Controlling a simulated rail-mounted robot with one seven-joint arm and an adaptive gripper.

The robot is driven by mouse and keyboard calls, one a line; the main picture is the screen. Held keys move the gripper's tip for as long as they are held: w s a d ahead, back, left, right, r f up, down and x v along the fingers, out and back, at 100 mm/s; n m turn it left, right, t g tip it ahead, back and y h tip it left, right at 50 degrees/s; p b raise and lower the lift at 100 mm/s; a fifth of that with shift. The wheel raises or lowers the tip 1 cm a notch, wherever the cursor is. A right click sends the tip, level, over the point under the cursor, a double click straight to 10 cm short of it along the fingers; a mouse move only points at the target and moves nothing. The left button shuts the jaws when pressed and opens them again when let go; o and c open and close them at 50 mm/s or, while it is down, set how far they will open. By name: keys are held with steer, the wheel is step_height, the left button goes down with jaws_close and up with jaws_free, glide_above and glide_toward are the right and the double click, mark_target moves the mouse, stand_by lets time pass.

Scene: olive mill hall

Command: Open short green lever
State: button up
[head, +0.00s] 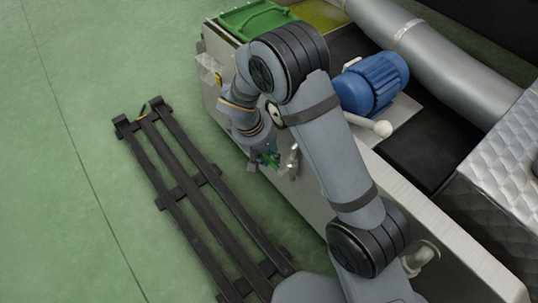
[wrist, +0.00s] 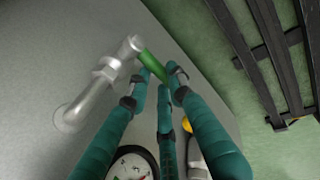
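The short green lever (wrist: 152,64) sits on a silver valve fitting on a pipe stub (wrist: 95,90) that comes out of the grey machine wall. In the head view the lever (head: 270,159) shows as a small green piece beside the metal valve (head: 292,161). My gripper (wrist: 160,76) has its teal fingers on both sides of the lever's free end, very close to it. The fingers partly cover that end, so I cannot tell whether they press on it. In the head view my gripper (head: 259,162) is by the machine's side, mostly hidden by my arm.
A round dial gauge (wrist: 132,165) is below the lever in the wrist view. A dark slatted rack (head: 190,190) lies on the green floor, left of the machine. A blue motor (head: 371,83) and a white-knobbed lever (head: 381,129) are on the machine top. Open floor is at left.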

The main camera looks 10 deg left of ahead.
jaws_close()
